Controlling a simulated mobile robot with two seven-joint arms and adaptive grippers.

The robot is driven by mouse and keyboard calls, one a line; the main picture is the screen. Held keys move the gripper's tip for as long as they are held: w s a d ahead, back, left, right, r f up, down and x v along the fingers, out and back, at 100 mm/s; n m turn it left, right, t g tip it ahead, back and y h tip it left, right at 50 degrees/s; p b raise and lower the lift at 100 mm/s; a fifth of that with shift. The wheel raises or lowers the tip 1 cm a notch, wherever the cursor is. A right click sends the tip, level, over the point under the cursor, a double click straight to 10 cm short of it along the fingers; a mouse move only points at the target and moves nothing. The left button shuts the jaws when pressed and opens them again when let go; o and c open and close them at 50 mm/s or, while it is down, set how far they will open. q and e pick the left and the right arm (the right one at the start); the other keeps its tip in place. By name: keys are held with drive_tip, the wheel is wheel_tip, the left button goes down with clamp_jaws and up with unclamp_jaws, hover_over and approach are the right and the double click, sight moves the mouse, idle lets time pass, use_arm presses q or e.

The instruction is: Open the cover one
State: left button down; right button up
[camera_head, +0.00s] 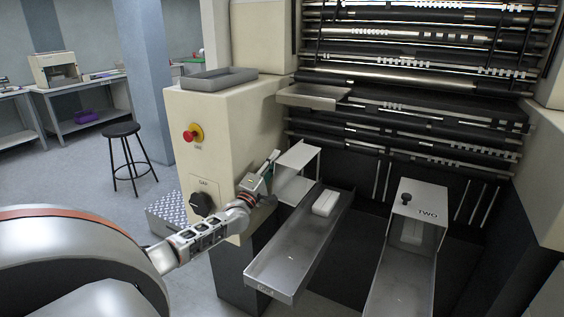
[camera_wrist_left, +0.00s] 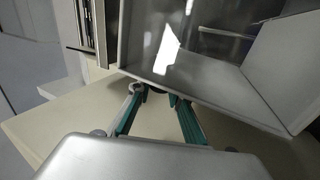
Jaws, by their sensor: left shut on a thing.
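Cover one (camera_head: 298,160) is the light metal hood over the back of the left chute (camera_head: 290,255). It stands swung up, and its underside and open side show. My left gripper (camera_head: 268,174) is at the left edge of this cover. In the left wrist view the teal fingers (camera_wrist_left: 155,92) close on a small dark knob (camera_wrist_left: 153,88) at the edge of the grey cover panel (camera_wrist_left: 205,75). The knob is mostly hidden by the fingers. My right gripper is not in view.
The cover marked TWO (camera_head: 425,205) sits down over the right chute, with a black knob on top. A white block (camera_head: 326,202) lies in the left chute. The cream cabinet (camera_head: 195,130) with a red button (camera_head: 192,133) and black dial (camera_head: 202,203) stands close to my left arm.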

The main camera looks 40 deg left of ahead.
use_arm(q)
drive_tip(key=shift+s+a+f+n+y, duration=0.15)
drive_tip(key=shift+a+f+n+y, duration=0.3)
drive_tip(key=shift+n, duration=0.25)
drive_tip(key=shift+a, duration=0.1)
drive_tip(key=c, duration=1.9)
unclamp_jaws()
drive_tip(key=v, duration=1.2)
drive_tip(key=shift+r, duration=0.1)
